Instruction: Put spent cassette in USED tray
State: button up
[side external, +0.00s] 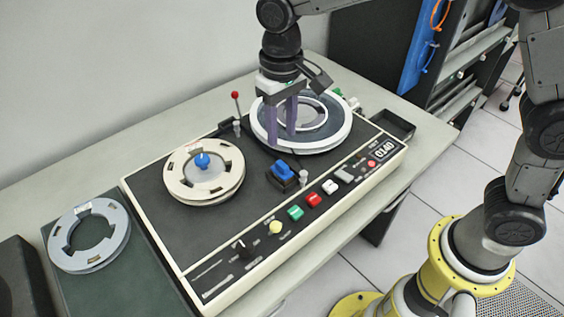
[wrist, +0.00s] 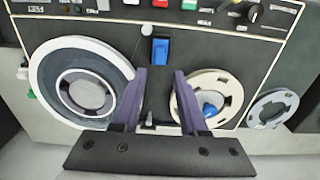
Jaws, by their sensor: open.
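I see no cassette and no tray marked USED in either view. The machine on the bench carries two tape reels. A white-rimmed reel with dark tape (side external: 336,134) lies at the back right, and it fills the left of the wrist view (wrist: 45,75). A cream reel (side external: 178,187) with a blue hub knob (side external: 202,160) lies at the left of the machine. My gripper (side external: 281,138) is open and empty, its purple fingers pointing down in front of the white-rimmed reel's near left part. In the wrist view the fingers (wrist: 160,74) stand apart between the two reels.
A blue switch (side external: 284,168) and coloured buttons (side external: 313,199) line the machine's front. A small dark open tray (side external: 388,125) is at its back right. A grey empty reel (side external: 75,254) lies on a green mat at left. A red-tipped lever (side external: 235,95) stands behind.

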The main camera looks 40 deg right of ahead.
aim_at(282, 164)
jog(key=shift+f, duration=4.4)
grip_shut()
jog(key=shift+r, duration=0.1)
jog(key=shift+r, duration=2.9)
jog(key=shift+r, duration=0.1)
